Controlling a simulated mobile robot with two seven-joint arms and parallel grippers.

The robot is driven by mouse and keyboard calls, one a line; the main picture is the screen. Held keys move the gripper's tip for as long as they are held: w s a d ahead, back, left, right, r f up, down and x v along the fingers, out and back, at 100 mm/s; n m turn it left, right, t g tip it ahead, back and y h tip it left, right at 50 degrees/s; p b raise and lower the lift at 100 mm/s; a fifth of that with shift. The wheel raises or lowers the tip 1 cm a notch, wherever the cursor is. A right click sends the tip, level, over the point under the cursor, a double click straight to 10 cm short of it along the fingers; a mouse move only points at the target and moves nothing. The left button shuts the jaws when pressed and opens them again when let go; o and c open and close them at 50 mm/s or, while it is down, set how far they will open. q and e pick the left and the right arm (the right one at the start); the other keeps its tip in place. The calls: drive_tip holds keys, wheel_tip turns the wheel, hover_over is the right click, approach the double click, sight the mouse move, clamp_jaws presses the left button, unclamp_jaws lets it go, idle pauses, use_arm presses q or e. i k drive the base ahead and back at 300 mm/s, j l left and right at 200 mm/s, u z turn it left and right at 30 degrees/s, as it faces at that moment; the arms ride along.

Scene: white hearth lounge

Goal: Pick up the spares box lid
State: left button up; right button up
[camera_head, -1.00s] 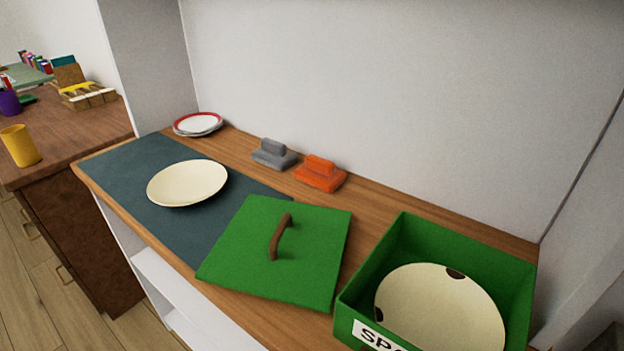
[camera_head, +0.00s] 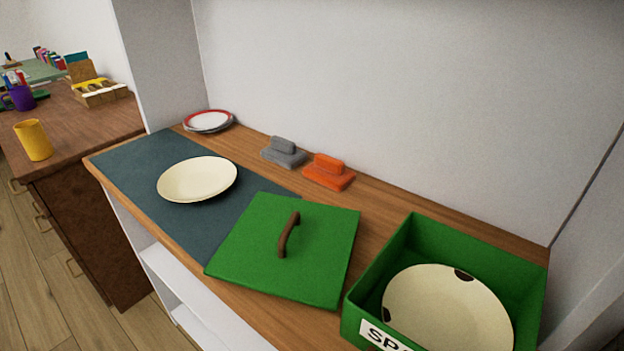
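The spares box lid (camera_head: 252,256) is a flat green square with a brown arched handle (camera_head: 289,235) on top. It lies on the wooden counter, its left part over the dark teal mat (camera_head: 143,178). The green spares box (camera_head: 402,242) stands open to the right of the lid, with a white label on its front. A cream plate with dark chipped spots (camera_head: 447,306) sits inside it. Neither of my grippers shows in the head view.
A cream plate (camera_head: 197,179) lies on the mat. Red-rimmed plates (camera_head: 208,121), a grey block (camera_head: 283,152) and an orange block (camera_head: 329,172) stand along the back wall. A brown cabinet at left holds a yellow cup (camera_head: 34,140) and a purple mug (camera_head: 22,98).

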sight(298, 251)
drive_tip(key=i+j+z, duration=0.1)
drive_tip(key=j+z, duration=0.6)
drive_tip(key=i+j+z, duration=0.1)
drive_tip(key=j+z, duration=0.25)
